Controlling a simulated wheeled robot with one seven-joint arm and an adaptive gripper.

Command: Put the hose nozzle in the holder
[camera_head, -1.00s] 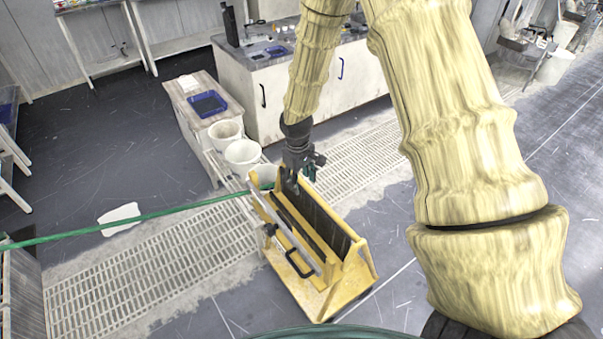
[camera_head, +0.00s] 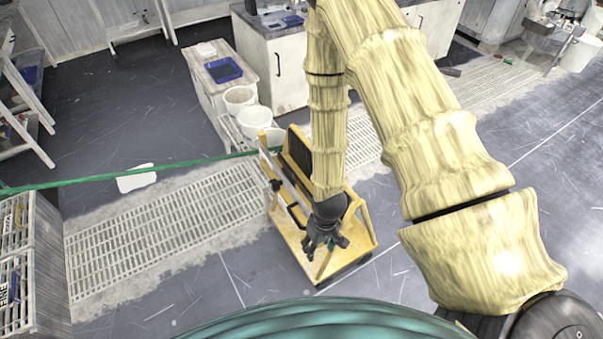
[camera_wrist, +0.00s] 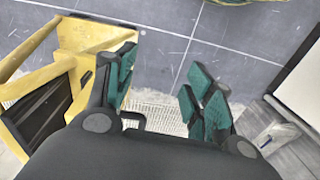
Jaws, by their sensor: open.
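A green hose (camera_head: 120,174) stretches from the left edge to the far end of a yellow wheeled rack (camera_head: 358,252). I cannot make out the nozzle or its holder for certain. My gripper (camera_head: 322,246) is over the near end of the rack, pointing down. In the wrist view my gripper (camera_wrist: 160,76) has its teal-padded fingers spread, with only floor showing between them. The yellow rack (camera_wrist: 70,62) is at the left there, partly behind the left finger. My arm hides part of the rack in the head view.
White buckets (camera_head: 240,98) and a low bench with a blue tray (camera_head: 223,70) stand beyond the rack. A white cabinet (camera_head: 270,65) is behind. A floor grating (camera_head: 165,228) runs beside the rack. A white sheet (camera_head: 136,179) lies by the hose. Dark floor at front left is clear.

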